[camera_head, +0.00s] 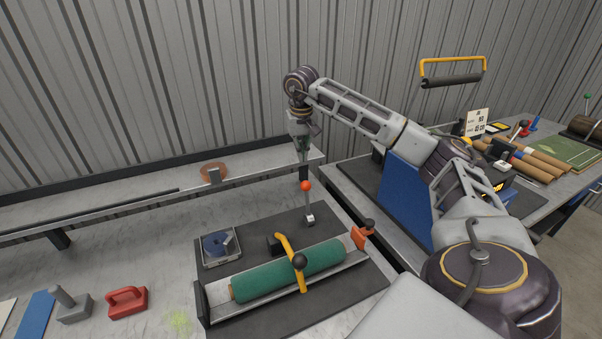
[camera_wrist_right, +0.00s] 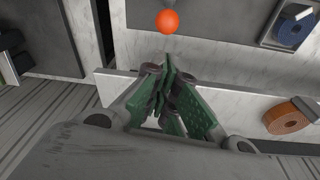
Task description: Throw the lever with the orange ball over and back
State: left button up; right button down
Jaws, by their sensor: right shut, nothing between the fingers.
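The lever's orange ball (camera_head: 306,186) tops a thin grey shaft (camera_head: 308,204) that rises nearly upright from a small pale base (camera_head: 310,220) on the dark mat. My right gripper (camera_head: 303,176) points down just above and behind the ball. In the right wrist view the orange ball (camera_wrist_right: 168,21) lies beyond the fingertips, with a gap seen between them. The green-padded fingers of the right gripper (camera_wrist_right: 168,64) are closed together and empty. Most of the shaft is hidden under the ball there. My left gripper is not in view.
A green turf roll (camera_head: 285,272) lies in a tray under a yellow clamp handle (camera_head: 288,250). A blue coil (camera_head: 218,243) sits left of the lever. A rear ledge (camera_head: 110,210) carries an orange-brown coil (camera_head: 213,170). A red-handled tool (camera_head: 127,301) lies front left.

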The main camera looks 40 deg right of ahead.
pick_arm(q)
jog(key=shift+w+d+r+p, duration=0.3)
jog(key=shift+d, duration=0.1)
pick_arm(e)
notch_tip(320, 180, down, 10)
jog(key=w+d, duration=0.1)
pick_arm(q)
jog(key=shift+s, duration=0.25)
pick_arm(e)
jog(key=shift+w, duration=0.1)
dwell(0.4)
